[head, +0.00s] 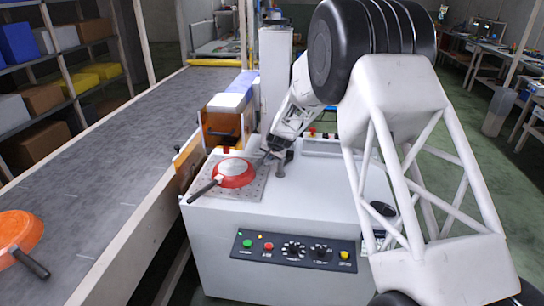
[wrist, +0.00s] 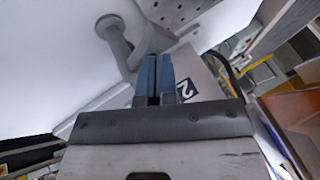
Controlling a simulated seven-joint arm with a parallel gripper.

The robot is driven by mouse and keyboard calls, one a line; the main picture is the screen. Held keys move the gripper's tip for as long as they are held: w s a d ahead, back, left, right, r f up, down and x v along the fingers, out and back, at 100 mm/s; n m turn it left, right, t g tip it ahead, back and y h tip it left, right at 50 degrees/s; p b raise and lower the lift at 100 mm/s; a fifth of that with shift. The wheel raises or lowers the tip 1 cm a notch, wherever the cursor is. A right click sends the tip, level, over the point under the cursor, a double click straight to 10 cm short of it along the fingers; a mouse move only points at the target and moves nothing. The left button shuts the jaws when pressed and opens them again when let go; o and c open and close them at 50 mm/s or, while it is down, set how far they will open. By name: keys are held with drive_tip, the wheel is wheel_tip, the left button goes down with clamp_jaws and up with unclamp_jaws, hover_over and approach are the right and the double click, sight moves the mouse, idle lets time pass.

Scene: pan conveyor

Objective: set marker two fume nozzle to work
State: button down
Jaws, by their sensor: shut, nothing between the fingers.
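The fume nozzle (wrist: 118,38) is a grey pipe with a rounded end, left of the fingertips in the wrist view; in the head view it is a short grey post (head: 281,167) on the white marker machine (head: 290,212). The machine bears a "2" label (wrist: 185,89) in the wrist view. My gripper (wrist: 157,57) is shut and empty, its fingers pointing beside the pipe; I cannot tell whether they touch it. In the head view my gripper (head: 268,153) is just left of the nozzle. A red pan (head: 236,179) lies upside down on the perforated plate (head: 252,192).
The conveyor (head: 100,165) runs along the left and carries an orange pan (head: 18,236). A control panel (head: 297,250) with buttons and knobs is on the machine's front. An orange-fronted marking unit (head: 221,130) stands behind the red pan.

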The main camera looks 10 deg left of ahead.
drive_tip(key=shift+w+a+f+m+h, duration=0.1)
drive_tip(key=shift+w+a+m+h, duration=0.1)
drive_tip(key=shift+m+h, duration=0.1)
idle(0.4)
drive_tip(key=shift+w+d, duration=0.1)
drive_tip(key=shift+d, duration=0.05)
drive_tip(key=shift+w+d, duration=0.2)
drive_tip(key=shift+d, duration=0.3)
idle(0.3)
drive_tip(key=shift+s, duration=0.1)
